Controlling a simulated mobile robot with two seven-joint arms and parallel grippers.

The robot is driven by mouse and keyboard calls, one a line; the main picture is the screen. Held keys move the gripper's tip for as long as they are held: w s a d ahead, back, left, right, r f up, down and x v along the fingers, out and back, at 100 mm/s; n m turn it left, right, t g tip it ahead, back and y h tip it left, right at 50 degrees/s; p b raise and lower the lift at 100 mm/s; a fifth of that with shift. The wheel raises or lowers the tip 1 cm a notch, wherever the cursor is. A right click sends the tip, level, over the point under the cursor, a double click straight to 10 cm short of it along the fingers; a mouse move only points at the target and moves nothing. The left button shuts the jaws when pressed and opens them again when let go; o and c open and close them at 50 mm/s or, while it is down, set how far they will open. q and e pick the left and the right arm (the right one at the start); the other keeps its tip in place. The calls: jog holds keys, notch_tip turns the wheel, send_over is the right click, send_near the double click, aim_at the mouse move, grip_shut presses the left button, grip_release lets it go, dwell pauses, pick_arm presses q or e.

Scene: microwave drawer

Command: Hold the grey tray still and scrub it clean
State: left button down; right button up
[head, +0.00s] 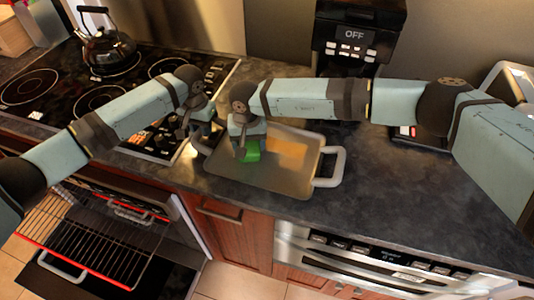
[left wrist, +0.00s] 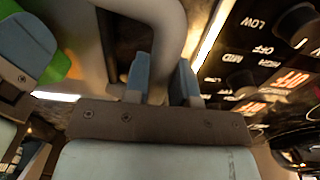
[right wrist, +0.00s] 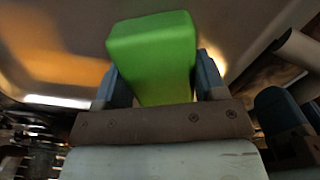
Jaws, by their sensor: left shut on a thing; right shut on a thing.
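The grey tray (head: 250,178) lies on the dark counter, with a loop handle at each short end. An orange-brown stain (head: 288,152) shows on the right part of its floor. My left gripper (head: 198,132) is shut on the tray's left handle; in the left wrist view the handle (left wrist: 172,25) passes between its fingers (left wrist: 162,80). My right gripper (head: 246,140) is shut on a green sponge (head: 250,152) over the left-middle of the tray. The sponge (right wrist: 155,55) fills the right wrist view's centre. Whether it touches the tray floor is hard to tell.
A black stovetop (head: 110,85) with a kettle (head: 106,45) is at the left. A coffee machine (head: 355,35) stands behind the tray. An oven with its rack (head: 85,235) pulled out is at lower left.

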aim_at(295, 162)
jog(key=shift+s+d+f, duration=0.15)
jog(key=shift+s+d, duration=0.2)
jog(key=shift+d, duration=0.4)
jog(key=shift+s+d+f, duration=0.1)
jog(key=shift+s+d, duration=0.25)
jog(key=shift+d, duration=0.4)
jog(key=shift+s+d+r, duration=0.1)
jog(key=shift+s+d, duration=0.25)
jog(key=shift+d, duration=0.4)
jog(key=shift+s+d+r, duration=0.1)
jog(key=shift+s+d, duration=0.2)
jog(key=shift+d, duration=0.4)
jog(key=shift+s+d+r, duration=0.1)
jog(key=shift+s+d, duration=0.25)
jog(key=shift+d, duration=0.4)
jog(key=shift+s+d+f, duration=0.1)
jog(key=shift+s+d, duration=0.25)
jog(key=shift+d, duration=0.45)
jog(key=shift+s+d, duration=0.35)
jog(key=shift+d, duration=0.4)
jog(key=shift+s+d+f, duration=0.1)
jog(key=shift+s+d, duration=0.25)
jog(key=shift+d, duration=0.45)
jog(key=shift+w+a+r, duration=0.1)
jog(key=shift+w+a, duration=0.15)
jog(key=shift+a, duration=0.35)
jog(key=shift+w+a+r, duration=0.1)
jog(key=shift+w+a, duration=0.15)
jog(key=shift+a, duration=0.35)
